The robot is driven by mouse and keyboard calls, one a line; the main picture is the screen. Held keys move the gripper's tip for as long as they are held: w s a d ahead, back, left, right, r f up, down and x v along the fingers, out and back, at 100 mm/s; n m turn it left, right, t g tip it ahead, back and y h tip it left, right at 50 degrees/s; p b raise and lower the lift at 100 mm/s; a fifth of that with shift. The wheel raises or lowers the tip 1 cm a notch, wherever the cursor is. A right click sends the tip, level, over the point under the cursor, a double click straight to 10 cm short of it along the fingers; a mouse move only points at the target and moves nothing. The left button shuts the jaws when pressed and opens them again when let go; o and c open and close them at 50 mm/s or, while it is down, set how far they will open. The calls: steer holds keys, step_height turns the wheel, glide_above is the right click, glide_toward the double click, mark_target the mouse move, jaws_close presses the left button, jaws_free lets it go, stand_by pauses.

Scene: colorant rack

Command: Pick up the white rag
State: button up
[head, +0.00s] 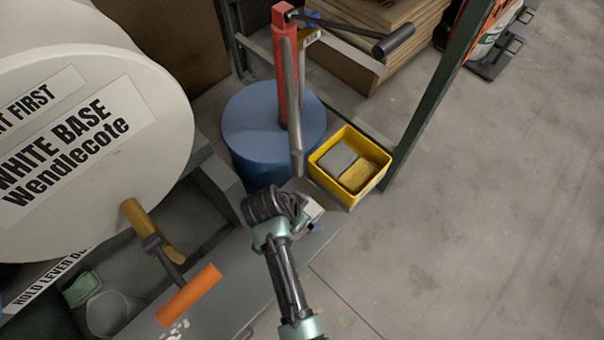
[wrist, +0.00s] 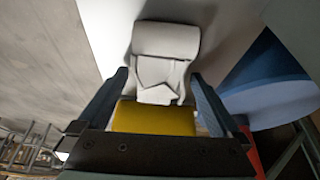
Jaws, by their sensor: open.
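The white rag (wrist: 166,42) is a folded, creased cloth, rolled at its far end. It lies on a pale grey surface in the wrist view. My gripper (wrist: 160,76) is open, with one dark finger on each side of the rag's near part. I cannot tell whether the fingers touch it. A flat yellow piece (wrist: 153,118) shows between the fingers at the near end; I cannot tell what it belongs to. In the head view my gripper (head: 306,208) is low over the grey ledge, and a small pale patch there may be the rag, mostly hidden.
A yellow bin (head: 327,175) holding a grey block stands right of my gripper. A blue drum (head: 240,125) with a red pump (head: 285,75) is behind. A large white drum (head: 90,130) with an orange-handled lever (head: 188,294) is left. The floor at right is open.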

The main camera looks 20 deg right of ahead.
mark_target(305, 209)
steer(key=shift+f, duration=0.15)
steer(key=shift+c, duration=0.5)
steer(key=c, duration=1.1)
steer(key=shift+c, duration=0.2)
steer(key=shift+r, duration=0.65)
step_height(305, 209, up, 2)
steer(key=shift+r+p, duration=0.2)
steer(key=shift+p, duration=0.35)
steer(key=s+a+p, duration=0.1)
steer(key=s+a, duration=0.3)
steer(key=s, duration=0.3)
steer(key=s+a, duration=0.5)
steer(key=s, duration=0.3)
steer(key=shift+s+p, duration=0.25)
steer(key=shift+p, duration=0.1)
steer(key=shift+a, duration=0.1)
